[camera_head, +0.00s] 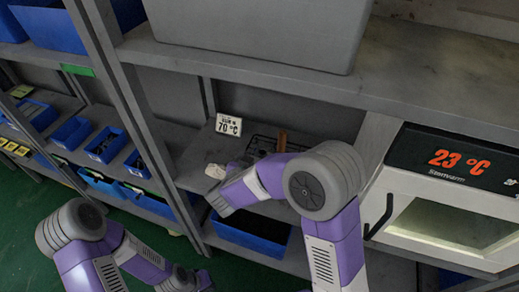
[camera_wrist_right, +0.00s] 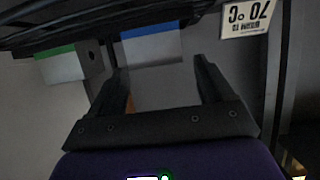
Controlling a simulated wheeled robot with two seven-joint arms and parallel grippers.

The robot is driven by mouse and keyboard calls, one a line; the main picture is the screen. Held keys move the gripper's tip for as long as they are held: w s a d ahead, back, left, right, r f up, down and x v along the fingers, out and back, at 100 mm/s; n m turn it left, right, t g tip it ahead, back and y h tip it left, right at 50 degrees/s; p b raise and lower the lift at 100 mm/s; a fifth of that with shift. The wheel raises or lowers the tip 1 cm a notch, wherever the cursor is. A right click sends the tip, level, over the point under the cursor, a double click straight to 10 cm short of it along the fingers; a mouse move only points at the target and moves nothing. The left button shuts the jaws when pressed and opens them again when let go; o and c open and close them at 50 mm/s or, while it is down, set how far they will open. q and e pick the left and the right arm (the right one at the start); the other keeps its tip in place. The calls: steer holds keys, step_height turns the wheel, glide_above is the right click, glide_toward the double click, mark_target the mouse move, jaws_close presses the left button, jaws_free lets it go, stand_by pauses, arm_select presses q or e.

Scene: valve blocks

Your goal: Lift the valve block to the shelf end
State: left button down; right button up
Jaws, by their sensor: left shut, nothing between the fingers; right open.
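In the right wrist view, which shows the scene upside down, a grey block with a green stripe (camera_wrist_right: 62,64) is at the left. A grey block with a blue stripe (camera_wrist_right: 152,45) lies ahead of the fingers. My right gripper (camera_wrist_right: 160,72) is open, and its fingers point toward the blue-striped block; I cannot tell whether they reach around it. In the head view a pale block (camera_head: 215,171) sits on the shelf beside my right wrist, and my arm hides the right fingers. My left gripper (camera_head: 203,279) is shut and empty, low at the bottom.
A dark wire rack (camera_head: 262,146) and a 70 °C sign (camera_head: 228,125) stand on the shelf (camera_head: 190,160). A white oven (camera_head: 450,205) reading 23 °C is at the right. A blue bin (camera_head: 255,236) is below. A grey bin (camera_head: 265,30) sits above, and shelf posts stand at the left.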

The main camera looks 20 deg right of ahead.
mark_target(263, 152)
steer(key=shift+w+d+f, duration=0.15)
steer(key=shift+d+f, duration=0.1)
steer(key=shift+d, duration=0.15)
steer(key=b+x, duration=0.2)
steer(key=x, duration=0.2)
steer(key=shift+w+d, duration=0.3)
steer(key=shift+d, duration=0.05)
steer(key=shift+w+r, duration=0.1)
steer(key=c, duration=1.1)
